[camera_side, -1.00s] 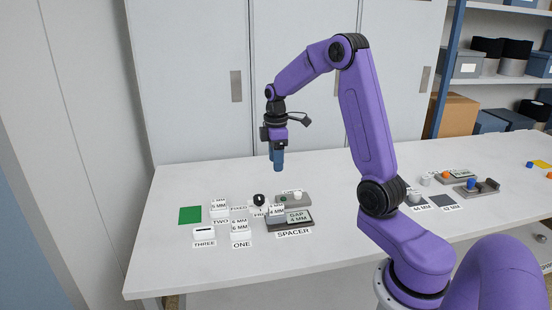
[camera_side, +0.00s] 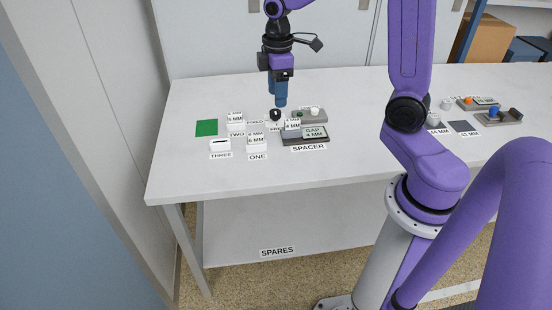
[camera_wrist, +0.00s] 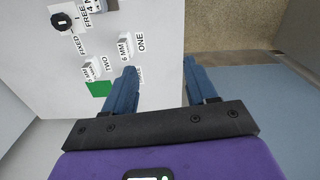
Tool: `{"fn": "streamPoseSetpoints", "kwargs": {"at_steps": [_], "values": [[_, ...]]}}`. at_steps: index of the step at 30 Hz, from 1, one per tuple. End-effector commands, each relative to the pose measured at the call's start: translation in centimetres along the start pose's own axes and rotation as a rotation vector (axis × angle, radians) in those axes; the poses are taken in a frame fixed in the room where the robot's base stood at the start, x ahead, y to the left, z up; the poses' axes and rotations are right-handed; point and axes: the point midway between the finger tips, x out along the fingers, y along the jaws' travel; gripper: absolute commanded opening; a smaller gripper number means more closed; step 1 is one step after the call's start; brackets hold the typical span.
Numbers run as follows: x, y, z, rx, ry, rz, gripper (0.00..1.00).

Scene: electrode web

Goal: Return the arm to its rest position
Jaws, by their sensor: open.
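My gripper (camera_side: 280,102) hangs pointing down above the back middle of the white table in the side view. In the wrist view its two blue fingers (camera_wrist: 163,82) are spread apart with nothing between them. The gripper is clear of the table. The rest position itself is not marked in any view.
Under and in front of the gripper are white blocks ONE (camera_side: 257,143), TWO (camera_side: 235,121) and THREE (camera_side: 220,145), a black knob (camera_side: 275,114) and the SPACER unit (camera_side: 305,135). A green square (camera_side: 206,128) lies left. Dark trays (camera_side: 498,118) stand right. The table's front is bare.

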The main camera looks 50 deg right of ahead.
Motion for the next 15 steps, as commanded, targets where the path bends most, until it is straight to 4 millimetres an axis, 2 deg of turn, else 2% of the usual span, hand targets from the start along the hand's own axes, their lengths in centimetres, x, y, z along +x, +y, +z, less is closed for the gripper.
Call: {"fn": "streamPoseSetpoints", "kwargs": {"at_steps": [1, 7, 15], "values": [[-0.2, -1.8, -0.4, -0.019, 0.002, 0.001, 0.57], [-0.6, -8.1, -0.7, -0.064, 0.008, 0.002, 0.57], [-0.7, -15.9, 1.2, -0.124, 0.015, 0.000, 0.57]]}}
